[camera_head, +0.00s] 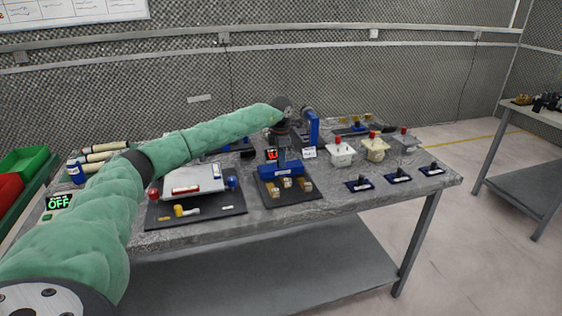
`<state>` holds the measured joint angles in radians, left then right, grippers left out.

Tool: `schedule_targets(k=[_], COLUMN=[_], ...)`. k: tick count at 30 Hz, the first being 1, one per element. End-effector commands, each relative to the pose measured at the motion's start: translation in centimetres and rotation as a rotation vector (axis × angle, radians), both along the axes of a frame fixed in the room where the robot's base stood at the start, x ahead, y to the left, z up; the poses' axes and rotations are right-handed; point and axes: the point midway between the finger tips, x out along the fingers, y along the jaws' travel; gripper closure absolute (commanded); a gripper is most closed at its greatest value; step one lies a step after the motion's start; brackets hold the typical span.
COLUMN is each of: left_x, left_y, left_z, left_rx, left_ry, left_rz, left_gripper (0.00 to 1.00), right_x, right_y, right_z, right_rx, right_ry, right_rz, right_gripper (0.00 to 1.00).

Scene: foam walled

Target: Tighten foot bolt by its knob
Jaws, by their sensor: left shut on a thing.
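My left arm, in a green sleeve, reaches from the lower left to the middle of the table. My right gripper is not in view.
Left of the fixture, a grey device (195,180) sits on another dark mat. Right of it are several pale boxes with red knobs (342,152) and small dark-blue plates (398,176). Green (23,161) and red bins stand far left.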

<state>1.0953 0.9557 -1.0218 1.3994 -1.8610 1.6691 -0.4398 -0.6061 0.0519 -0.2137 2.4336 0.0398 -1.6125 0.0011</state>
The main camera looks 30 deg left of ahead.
Motion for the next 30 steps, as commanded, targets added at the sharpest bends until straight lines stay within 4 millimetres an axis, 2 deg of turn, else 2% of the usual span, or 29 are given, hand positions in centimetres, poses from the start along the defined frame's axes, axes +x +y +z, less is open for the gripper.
schedule_targets(k=[3, 12, 30], left_x=[0.1, 0.1, 0.1], left_y=[0.1, 0.1, 0.2], left_z=[-0.1, -0.1, 0.1], left_rx=[0.001, 0.0, 0.001], left_ry=[-0.003, -0.004, -0.004], left_rz=[-0.099, -0.385, -0.909], left_gripper=[0.93, 0.93, 0.93], right_x=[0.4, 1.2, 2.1], right_y=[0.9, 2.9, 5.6], right_z=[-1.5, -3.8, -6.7], right_rx=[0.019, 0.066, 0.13], right_ry=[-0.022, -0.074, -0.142], right_rz=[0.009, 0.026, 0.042], right_gripper=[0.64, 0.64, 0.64])
